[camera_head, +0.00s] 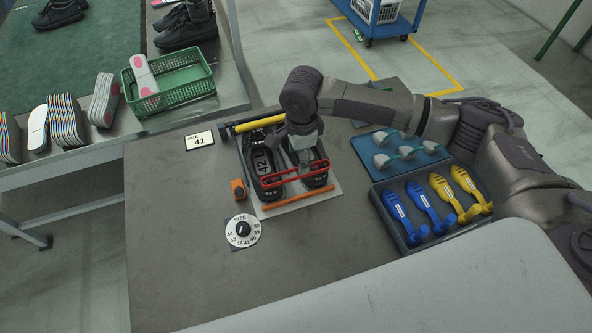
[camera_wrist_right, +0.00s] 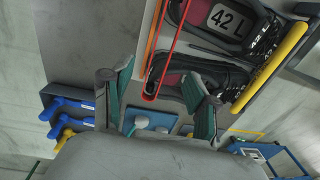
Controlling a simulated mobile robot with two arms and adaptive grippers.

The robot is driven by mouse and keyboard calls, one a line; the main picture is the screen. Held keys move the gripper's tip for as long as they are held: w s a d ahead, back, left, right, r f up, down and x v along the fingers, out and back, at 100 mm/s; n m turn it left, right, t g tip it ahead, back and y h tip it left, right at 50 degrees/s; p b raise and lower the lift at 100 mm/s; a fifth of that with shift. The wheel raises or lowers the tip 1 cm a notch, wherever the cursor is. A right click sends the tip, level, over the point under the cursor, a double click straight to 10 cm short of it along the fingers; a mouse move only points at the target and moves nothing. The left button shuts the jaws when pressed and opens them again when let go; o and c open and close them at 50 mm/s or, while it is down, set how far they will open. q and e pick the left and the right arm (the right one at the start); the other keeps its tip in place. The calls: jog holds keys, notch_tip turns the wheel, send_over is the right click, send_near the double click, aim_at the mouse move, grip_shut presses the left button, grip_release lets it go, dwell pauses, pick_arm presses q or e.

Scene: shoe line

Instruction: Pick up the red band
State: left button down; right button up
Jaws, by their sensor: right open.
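The red band (camera_head: 280,182) is a long thin loop lying across the pair of dark shoes (camera_head: 262,163) on the pale board. In the right wrist view the red band (camera_wrist_right: 171,51) runs down from the top edge, and its rounded near end lies between the fingers. My right gripper (camera_head: 303,152) is over the right-hand shoe, close to the band's upper side. In its wrist view the right gripper (camera_wrist_right: 156,97) is open, with its two green-padded fingers apart. Whether a finger touches the band cannot be told. My left gripper is out of view.
An orange bar (camera_head: 298,195) lies in front of the shoes; a yellow-handled tool (camera_head: 252,123) lies behind. A dial (camera_head: 243,230) and a size card (camera_head: 199,140) are to the left. A tray (camera_head: 412,243) of blue and yellow pieces stands right. The table's front left is clear.

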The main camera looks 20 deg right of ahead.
aim_at(296, 170)
jog(key=f, duration=0.2)
jog(key=f+p, duration=0.1)
jog(key=f, duration=0.2)
jog(key=shift+w+a+f, duration=0.25)
jog(key=shift+a+f, duration=0.05)
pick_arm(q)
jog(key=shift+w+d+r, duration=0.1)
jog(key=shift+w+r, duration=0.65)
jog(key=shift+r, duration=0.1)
pick_arm(e)
jog(key=shift+f, duration=0.5)
jog(key=shift+c, duration=1.1)
jog(key=c, duration=0.7)
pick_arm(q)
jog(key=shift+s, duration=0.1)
pick_arm(e)
jog(key=shift+c, duration=0.2)
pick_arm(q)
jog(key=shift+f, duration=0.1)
pick_arm(e)
jog(key=shift+r, duration=0.15)
